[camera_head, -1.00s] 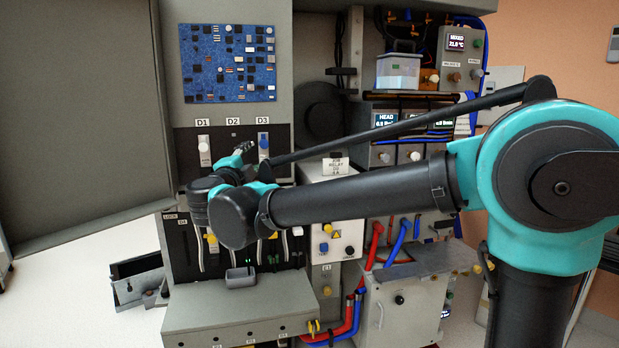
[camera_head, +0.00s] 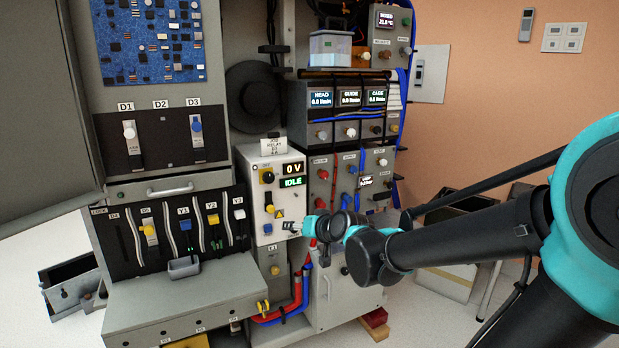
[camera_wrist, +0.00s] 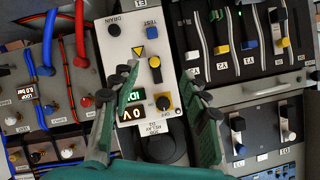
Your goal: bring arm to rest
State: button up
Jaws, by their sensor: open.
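The relay box (camera_wrist: 133,42) shows upside down there, with a yellow-and-black knob, a blue TEST button and a black DRAIN button. Its displays read 0 V and IDLE in the head view. I cannot tell whether the fingertips touch the box.
Left of the box is a panel with levers (camera_head: 175,232) above a grey ledge (camera_head: 190,297). A row of displays (camera_head: 348,97) sits to its right. Red and blue hoses (camera_head: 303,290) run below. A grey open bin (camera_head: 72,285) stands at the lower left. The orange wall side is clearer.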

jog(key=s+d+f+g+h, duration=0.3)
jog(key=s+d+f, duration=0.6)
jog(key=d, duration=0.2)
jog(key=s+d+f+m+g+h, duration=0.1)
jog(key=s+d+f+g+h, duration=0.2)
jog(key=s+d+f, duration=0.6)
jog(key=shift+s+d+f+m+g+h, duration=0.25)
jog(key=shift+d+h, duration=0.25)
jog(key=shift+d, duration=0.7)
jog(key=shift+w, duration=0.1)
